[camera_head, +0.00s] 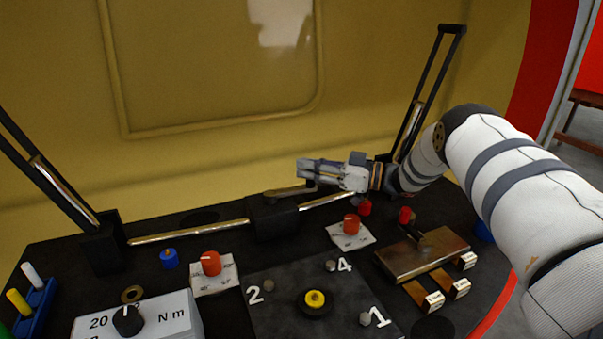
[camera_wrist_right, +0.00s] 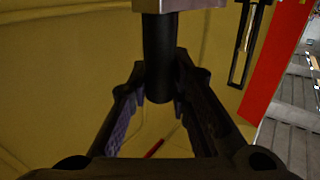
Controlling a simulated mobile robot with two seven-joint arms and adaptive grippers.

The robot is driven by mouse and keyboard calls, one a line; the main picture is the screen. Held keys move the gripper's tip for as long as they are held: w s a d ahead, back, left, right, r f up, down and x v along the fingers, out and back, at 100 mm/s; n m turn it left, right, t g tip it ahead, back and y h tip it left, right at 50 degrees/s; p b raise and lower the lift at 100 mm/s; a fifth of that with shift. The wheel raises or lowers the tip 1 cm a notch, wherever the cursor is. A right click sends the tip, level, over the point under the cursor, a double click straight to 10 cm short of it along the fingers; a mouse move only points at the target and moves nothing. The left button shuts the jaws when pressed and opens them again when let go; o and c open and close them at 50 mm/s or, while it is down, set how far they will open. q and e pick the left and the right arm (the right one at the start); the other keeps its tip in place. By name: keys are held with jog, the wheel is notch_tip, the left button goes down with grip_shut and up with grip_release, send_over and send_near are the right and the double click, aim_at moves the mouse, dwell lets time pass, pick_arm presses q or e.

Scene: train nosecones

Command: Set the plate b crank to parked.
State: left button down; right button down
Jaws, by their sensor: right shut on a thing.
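My right gripper (camera_head: 307,172) reaches in from the right and points left, just above a dark box (camera_head: 270,222) at the back of the console. A short metal crank arm (camera_head: 287,191) lies across the top of that box, its right end meeting the fingers. In the right wrist view, my right gripper (camera_wrist_right: 160,103) is shut on the black handle (camera_wrist_right: 158,58), which joins a pale metal block (camera_wrist_right: 178,5). No plate letter or "parked" mark is readable near the crank. My left gripper is out of view.
Bars with chrome rods stand at left (camera_head: 62,190) and right (camera_head: 425,90). Red knobs on white plates (camera_head: 211,264) (camera_head: 351,224), a brass block (camera_head: 425,255), a torque box (camera_head: 165,320) and a numbered dark plate (camera_head: 285,318) crowd the console. The yellow wall (camera_head: 210,155) is close behind.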

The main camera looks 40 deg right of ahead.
jog(key=shift+w+d, duration=0.2)
jog(key=shift+w, duration=0.15)
jog(key=shift+w+r, duration=0.1)
dwell(0.3)
jog(key=c, duration=1.5)
grip_release()
jog(key=shift+o, duration=0.2)
jog(key=shift+d, duration=0.1)
jog(key=v, duration=0.7)
jog(key=shift+s, duration=0.3)
